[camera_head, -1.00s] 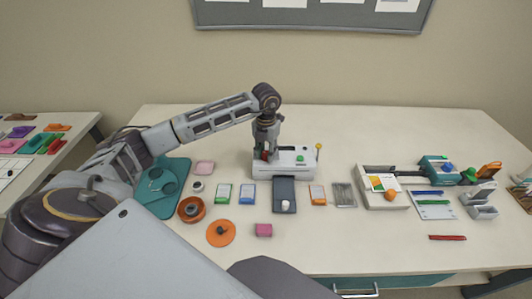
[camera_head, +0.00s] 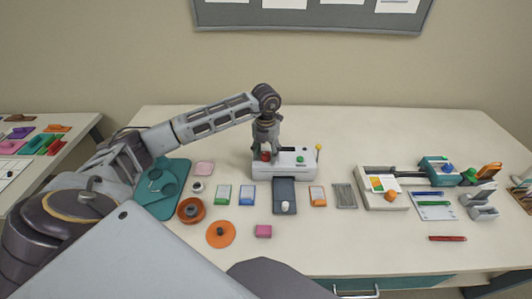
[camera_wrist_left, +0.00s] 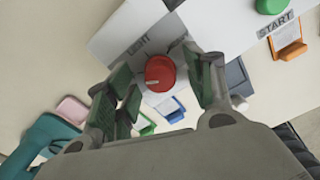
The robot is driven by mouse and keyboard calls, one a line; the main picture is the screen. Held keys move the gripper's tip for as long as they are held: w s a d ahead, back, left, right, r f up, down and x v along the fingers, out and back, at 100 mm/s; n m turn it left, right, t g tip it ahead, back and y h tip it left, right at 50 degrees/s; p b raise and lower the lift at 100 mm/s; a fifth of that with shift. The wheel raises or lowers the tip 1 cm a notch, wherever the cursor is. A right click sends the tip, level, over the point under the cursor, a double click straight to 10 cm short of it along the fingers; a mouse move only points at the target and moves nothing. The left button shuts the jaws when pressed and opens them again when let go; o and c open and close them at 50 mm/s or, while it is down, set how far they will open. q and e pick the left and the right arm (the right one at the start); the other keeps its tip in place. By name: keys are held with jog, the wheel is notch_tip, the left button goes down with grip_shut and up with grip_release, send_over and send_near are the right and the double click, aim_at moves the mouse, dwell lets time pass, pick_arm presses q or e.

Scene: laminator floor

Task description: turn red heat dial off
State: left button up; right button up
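The white laminator (camera_head: 290,170) stands on the table with a red dial (camera_head: 265,156) at its left end and a green button (camera_head: 300,160) to the right. My left gripper (camera_head: 266,151) points down over the red dial. In the left wrist view the red dial (camera_wrist_left: 160,72) sits between the two spread fingers, with gaps visible beside it. The label "LIGHT" is readable beside the dial; another label is partly hidden by the right finger. The green button (camera_wrist_left: 270,5) is beside "START". My right gripper is not in view.
A dark tray (camera_head: 284,195) lies in front of the laminator, with several small colored packs beside it. A yellow-tipped lever (camera_head: 319,150) stands at its right end.

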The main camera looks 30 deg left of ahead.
aim_at(266, 154)
pick_arm(q)
notch_tip(266, 154, up, 12)
dwell(1.0)
jog(key=shift+s+f, duration=0.1)
dwell(0.5)
